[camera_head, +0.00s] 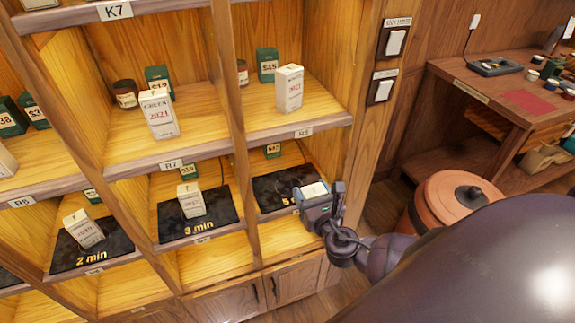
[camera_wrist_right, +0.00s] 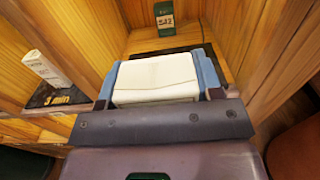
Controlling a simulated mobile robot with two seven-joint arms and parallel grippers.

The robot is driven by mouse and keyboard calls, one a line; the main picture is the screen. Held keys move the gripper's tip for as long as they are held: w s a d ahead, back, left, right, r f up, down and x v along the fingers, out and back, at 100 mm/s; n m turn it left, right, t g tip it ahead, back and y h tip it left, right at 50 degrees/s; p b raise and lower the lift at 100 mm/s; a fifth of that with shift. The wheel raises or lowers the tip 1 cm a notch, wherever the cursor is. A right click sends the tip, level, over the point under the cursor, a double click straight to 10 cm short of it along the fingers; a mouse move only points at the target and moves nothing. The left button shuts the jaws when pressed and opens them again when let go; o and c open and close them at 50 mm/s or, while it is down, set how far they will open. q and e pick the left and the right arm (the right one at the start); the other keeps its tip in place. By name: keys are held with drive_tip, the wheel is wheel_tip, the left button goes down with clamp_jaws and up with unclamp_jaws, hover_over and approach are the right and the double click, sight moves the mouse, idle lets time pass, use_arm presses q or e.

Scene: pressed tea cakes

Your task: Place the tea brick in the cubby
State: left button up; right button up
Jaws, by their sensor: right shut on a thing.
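My right gripper (camera_head: 319,195) is shut on a white tea brick (camera_head: 313,189). It is at the front of the lower right cubby, whose dark mat (camera_head: 280,183) reads "5" before the gripper hides the rest. In the right wrist view the pale brick (camera_wrist_right: 155,80) lies between two blue-grey fingers, over the front part of the mat (camera_wrist_right: 200,48). I cannot tell whether the brick touches the mat. A green box (camera_wrist_right: 165,18) stands at the back of this cubby. My left gripper is not in view.
Left of this cubby, a white box (camera_head: 191,199) stands on the "3 min" mat (camera_head: 215,228), and another (camera_head: 83,229) on the "2 min" mat. Wooden dividers (camera_head: 250,215) close in the sides.

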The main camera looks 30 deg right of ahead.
drive_tip(key=shift+f+b+x, duration=0.3)
drive_tip(key=shift+f+x, duration=0.3)
drive_tip(key=shift+x, duration=2.05)
drive_tip(key=shift+f+b+x, duration=0.3)
drive_tip(key=shift+f+x, duration=0.3)
drive_tip(key=shift+x, duration=2.1)
drive_tip(key=shift+f+b+x, duration=0.3)
drive_tip(key=shift+f+x, duration=0.3)
drive_tip(key=shift+x, duration=2.05)
drive_tip(key=shift+a+r, duration=0.1)
drive_tip(key=shift+f+b, duration=0.3)
drive_tip(key=shift+f, duration=0.15)
drive_tip(key=shift+f, duration=0.2)
drive_tip(key=o, duration=1)
drive_tip(key=shift+r, duration=0.1)
